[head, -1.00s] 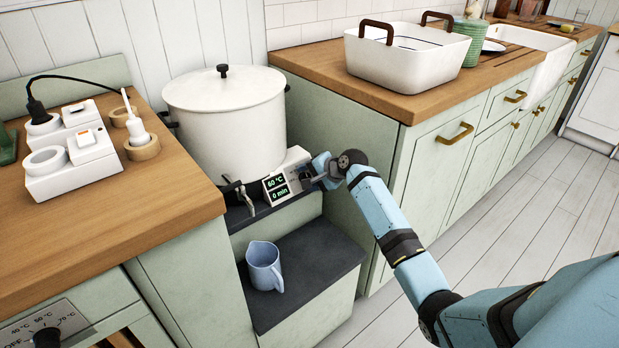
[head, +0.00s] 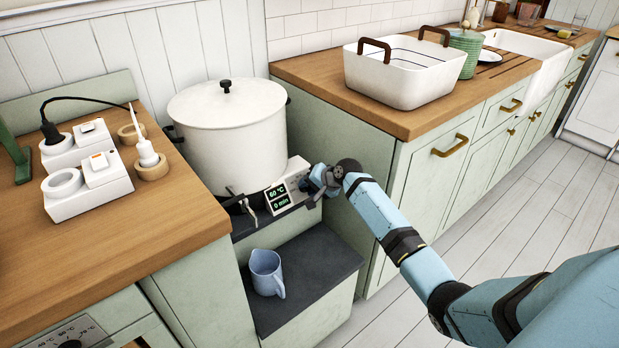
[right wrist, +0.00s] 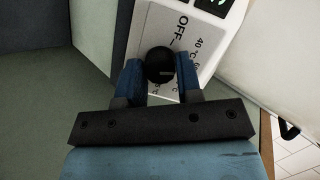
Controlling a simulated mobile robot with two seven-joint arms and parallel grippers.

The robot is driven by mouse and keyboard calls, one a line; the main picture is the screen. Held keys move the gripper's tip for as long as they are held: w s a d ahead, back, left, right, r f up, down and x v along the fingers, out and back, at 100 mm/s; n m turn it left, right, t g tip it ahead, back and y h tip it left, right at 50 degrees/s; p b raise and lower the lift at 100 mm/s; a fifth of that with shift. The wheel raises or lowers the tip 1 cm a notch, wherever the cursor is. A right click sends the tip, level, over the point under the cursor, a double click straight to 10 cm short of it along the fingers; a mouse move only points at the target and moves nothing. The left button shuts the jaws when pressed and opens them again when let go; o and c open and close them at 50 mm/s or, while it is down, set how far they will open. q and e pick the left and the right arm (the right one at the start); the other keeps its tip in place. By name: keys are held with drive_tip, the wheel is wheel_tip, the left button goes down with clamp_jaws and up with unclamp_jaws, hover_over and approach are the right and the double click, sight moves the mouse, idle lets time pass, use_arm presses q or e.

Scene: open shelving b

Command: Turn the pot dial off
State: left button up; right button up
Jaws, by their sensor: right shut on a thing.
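The large white lidded pot (head: 228,130) stands upright in the gap between the counters. Its control box (head: 278,196) at the lower front has a lit display reading 60 °C and 0 min. My right gripper (head: 310,183) is at the box's right side. In the right wrist view its two blue fingers (right wrist: 159,78) are shut on the dial from both sides. I cannot tell which mark the dial points to. My left gripper is not in view.
A metal tap (head: 247,208) sits low on the pot's front. A blue jug (head: 266,272) stands on the dark step (head: 318,265) below. White sockets (head: 88,186) with a plug are on the left counter. A white basin (head: 408,72) is on the right counter.

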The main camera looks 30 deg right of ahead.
drive_tip(key=n+p, duration=0.2)
drive_tip(key=p, duration=0.1)
drive_tip(key=shift+r+n+g+h, duration=0.3)
drive_tip(key=shift+r+n, duration=0.05)
drive_tip(key=shift+n, duration=0.05)
drive_tip(key=shift+n+p, duration=0.4)
drive_tip(key=shift+p, duration=0.2)
drive_tip(key=n+p, duration=0.2)
drive_tip(key=n+h+p, duration=0.1)
drive_tip(key=n+p, duration=0.1)
drive_tip(key=shift+a+f+n+g+h, duration=0.1)
drive_tip(key=shift+n+g+h, duration=0.2)
drive_tip(key=shift+n+p, duration=0.75)
drive_tip(key=shift+n, duration=0.15)
drive_tip(key=shift+f+n+h, duration=0.1)
drive_tip(key=shift+n+h, duration=0.2)
drive_tip(key=shift+n, duration=0.1)
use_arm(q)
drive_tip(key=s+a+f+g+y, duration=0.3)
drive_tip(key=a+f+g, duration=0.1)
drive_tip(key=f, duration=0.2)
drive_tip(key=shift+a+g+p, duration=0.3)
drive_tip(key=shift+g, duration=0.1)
use_arm(e)
drive_tip(key=o, duration=0.9)
drive_tip(key=shift+o, duration=0.2)
